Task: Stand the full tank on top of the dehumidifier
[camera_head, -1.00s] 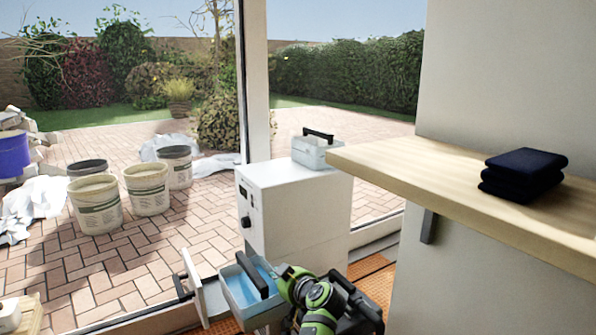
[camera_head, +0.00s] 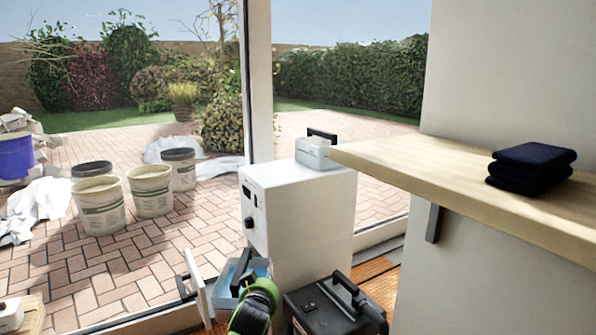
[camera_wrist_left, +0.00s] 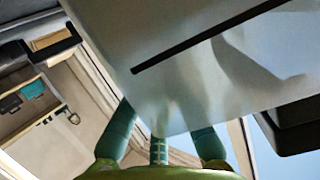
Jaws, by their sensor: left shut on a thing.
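The dehumidifier (camera_head: 300,215) is a white box with a dark knob, standing by the glass. A pale tank (camera_head: 315,156) with a black handle sits on its top. A second tank (camera_head: 222,290), open-topped with blue liquid and a black handle, is low in front of it. My left gripper (camera_head: 247,285) is at this second tank's handle and shut on it; my green and black wrist hides part of the tank. In the left wrist view the gripper's teal fingers (camera_wrist_left: 163,135) lie below a large pale surface with a dark slot. My right gripper is not in view.
A white panel (camera_head: 197,288) stands just left of the low tank. A black case (camera_head: 325,308) with a handle is to the right. A wooden shelf (camera_head: 430,175) with folded dark cloths (camera_head: 530,167) juts in at the right. Several buckets (camera_head: 100,205) stand outside.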

